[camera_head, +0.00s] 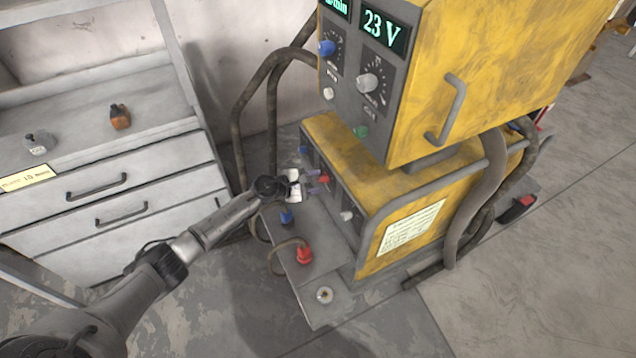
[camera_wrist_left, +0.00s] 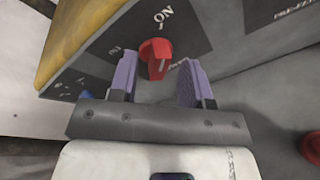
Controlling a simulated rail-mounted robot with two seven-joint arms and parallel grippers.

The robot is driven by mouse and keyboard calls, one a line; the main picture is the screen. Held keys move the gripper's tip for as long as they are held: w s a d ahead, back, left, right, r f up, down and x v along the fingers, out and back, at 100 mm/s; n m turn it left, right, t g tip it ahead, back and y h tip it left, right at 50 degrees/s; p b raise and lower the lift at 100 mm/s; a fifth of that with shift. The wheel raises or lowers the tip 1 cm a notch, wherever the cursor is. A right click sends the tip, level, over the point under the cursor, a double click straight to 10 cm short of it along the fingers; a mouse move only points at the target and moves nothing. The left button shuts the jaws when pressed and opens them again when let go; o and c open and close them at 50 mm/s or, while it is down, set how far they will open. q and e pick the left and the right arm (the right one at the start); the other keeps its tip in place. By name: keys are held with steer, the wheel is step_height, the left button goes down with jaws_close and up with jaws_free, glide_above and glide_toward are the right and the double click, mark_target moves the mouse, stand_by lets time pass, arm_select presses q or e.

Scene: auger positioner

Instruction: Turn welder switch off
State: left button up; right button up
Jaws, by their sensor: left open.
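The welder (camera_head: 375,185) is a yellow cabinet with a dark front panel, below a second yellow unit with a display reading 23 V. Its red rotary switch (camera_wrist_left: 156,58) sits on the dark panel under an ON label in the left wrist view. The switch also shows small in the head view (camera_head: 324,179). My left gripper (camera_wrist_left: 158,85) has purple finger pads, is open, and has the switch between and just beyond its fingers, with no clear contact. In the head view my left gripper (camera_head: 313,182) is at the welder's front panel. My right gripper is not in view.
Red (camera_head: 304,254) and blue (camera_head: 287,216) cable plugs stand on the base in front of the welder. The upper unit (camera_head: 480,70) overhangs nearby with knobs on its panel. A grey drawer cabinet (camera_head: 110,190) stands left. Thick hoses (camera_head: 240,130) loop behind.

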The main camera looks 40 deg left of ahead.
arm_select(q)
steer(key=shift+w+d+f, duration=0.2)
steer(key=shift+w+d, duration=0.1)
steer(key=shift+w, duration=0.35)
steer(key=shift+c, duration=0.2)
jaws_close()
